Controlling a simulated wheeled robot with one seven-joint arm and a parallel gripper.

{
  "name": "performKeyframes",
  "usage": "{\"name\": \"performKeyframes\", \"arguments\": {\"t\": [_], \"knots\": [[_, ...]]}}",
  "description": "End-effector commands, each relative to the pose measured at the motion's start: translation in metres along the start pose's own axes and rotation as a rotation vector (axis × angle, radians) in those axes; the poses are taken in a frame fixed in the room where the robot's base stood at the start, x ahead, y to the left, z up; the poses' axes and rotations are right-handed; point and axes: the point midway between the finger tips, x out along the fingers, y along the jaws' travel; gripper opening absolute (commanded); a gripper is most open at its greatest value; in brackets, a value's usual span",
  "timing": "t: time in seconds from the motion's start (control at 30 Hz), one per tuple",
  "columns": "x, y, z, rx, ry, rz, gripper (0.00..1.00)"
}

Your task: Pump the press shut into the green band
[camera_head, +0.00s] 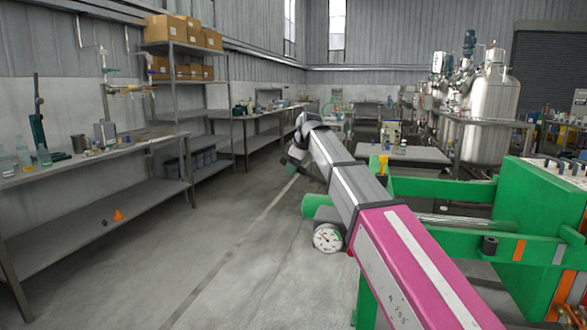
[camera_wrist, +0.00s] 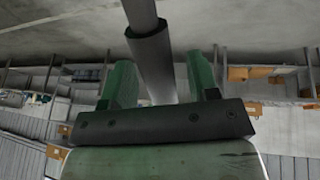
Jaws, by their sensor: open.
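The green press (camera_head: 535,220) stands at the right in the head view, with green rails and a steel rod (camera_head: 450,219) running toward the left. A round white gauge (camera_head: 327,238) hangs at its left end beside my arm. Its needle and any green band are too small to read. In the wrist view, a grey bar with a dark sleeve (camera_wrist: 150,48), which looks like the pump handle, runs between the two green fingers of my gripper (camera_wrist: 160,82). The fingers are open, one on each side of the bar. In the head view my gripper (camera_head: 291,165) is small and partly hidden by my arm.
A workbench (camera_head: 90,160) with bottles lines the left wall, near a shelf rack (camera_head: 180,95) with cardboard boxes. Steel tanks (camera_head: 494,95) stand behind the press. A small orange cone (camera_head: 118,215) is on the left bench's lower shelf. The floor between bench and press is clear.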

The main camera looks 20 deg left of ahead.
Motion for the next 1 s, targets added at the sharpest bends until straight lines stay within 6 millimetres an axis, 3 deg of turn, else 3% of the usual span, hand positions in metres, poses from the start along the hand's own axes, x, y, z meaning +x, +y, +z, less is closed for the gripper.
{"name": "performKeyframes", "arguments": {"t": [0.33,0.5,0.73,1.0], "knots": [[0.003,0.0,0.0,0.0,0.0,0.0,0.55],[0.003,0.0,0.0,0.0,0.0,0.0,0.0],[0.013,-0.002,-0.001,-0.007,-0.032,-0.002,0.0],[0.067,-0.012,0.005,-0.051,-0.249,-0.002,0.0]]}}
